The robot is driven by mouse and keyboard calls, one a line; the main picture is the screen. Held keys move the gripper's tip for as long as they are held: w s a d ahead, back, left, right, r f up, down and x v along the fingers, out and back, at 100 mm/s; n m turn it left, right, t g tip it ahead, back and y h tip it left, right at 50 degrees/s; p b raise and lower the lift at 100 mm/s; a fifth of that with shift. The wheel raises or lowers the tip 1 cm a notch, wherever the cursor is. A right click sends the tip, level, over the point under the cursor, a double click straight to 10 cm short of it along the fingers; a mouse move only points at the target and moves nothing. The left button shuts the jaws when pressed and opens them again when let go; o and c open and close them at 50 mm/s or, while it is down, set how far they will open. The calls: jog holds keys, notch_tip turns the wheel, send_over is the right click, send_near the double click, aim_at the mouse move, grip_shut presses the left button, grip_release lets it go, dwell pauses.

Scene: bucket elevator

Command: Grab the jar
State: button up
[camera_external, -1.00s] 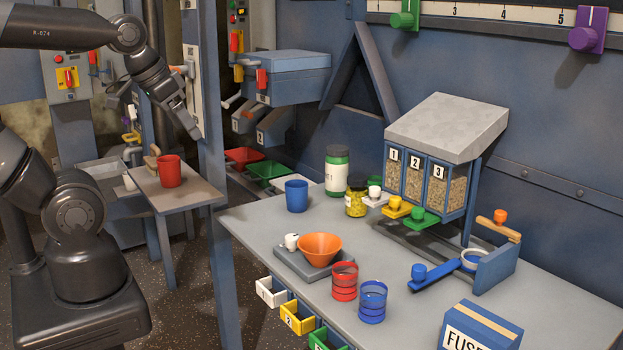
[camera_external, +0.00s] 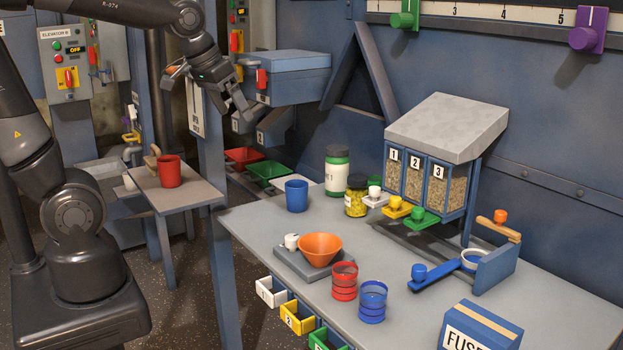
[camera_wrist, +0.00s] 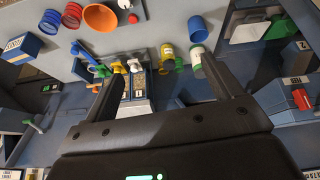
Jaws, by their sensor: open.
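One is a white-and-green jar with a dark green lid (camera_external: 337,172), in the wrist view (camera_wrist: 198,60). The other is a smaller yellow jar with a dark lid (camera_external: 356,198), in the wrist view (camera_wrist: 167,52). My gripper (camera_external: 222,112) is open and empty, in the air left of the jars and above bench height. In the wrist view its two spread fingers (camera_wrist: 165,85) have both jars beyond them, towards the right finger.
A blue cup (camera_external: 296,196) stands left of the jars. The numbered dispenser (camera_external: 426,185) is close on their right. An orange bowl (camera_external: 320,249), a red cup (camera_external: 344,281) and another blue cup (camera_external: 372,301) stand nearer. A blue post (camera_external: 213,180) is below my gripper.

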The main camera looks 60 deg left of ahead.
jog(key=w+f+n, duration=0.1)
jog(key=w+f, duration=0.2)
jog(key=w, duration=0.9)
jog(key=n+g+y, duration=0.1)
send_near(355, 180)
jog(key=f, duration=0.2)
jog(key=x, duration=0.6)
jog(key=shift+w+a+f, duration=0.1)
jog(key=shift+w, duration=0.35)
jog(key=shift+a+x, duration=0.15)
jog(key=shift+x, duration=1.4)
jog(key=shift+a+x, duration=0.1)
jog(key=shift+x, duration=1.5)
jog(key=c, duration=1.4)
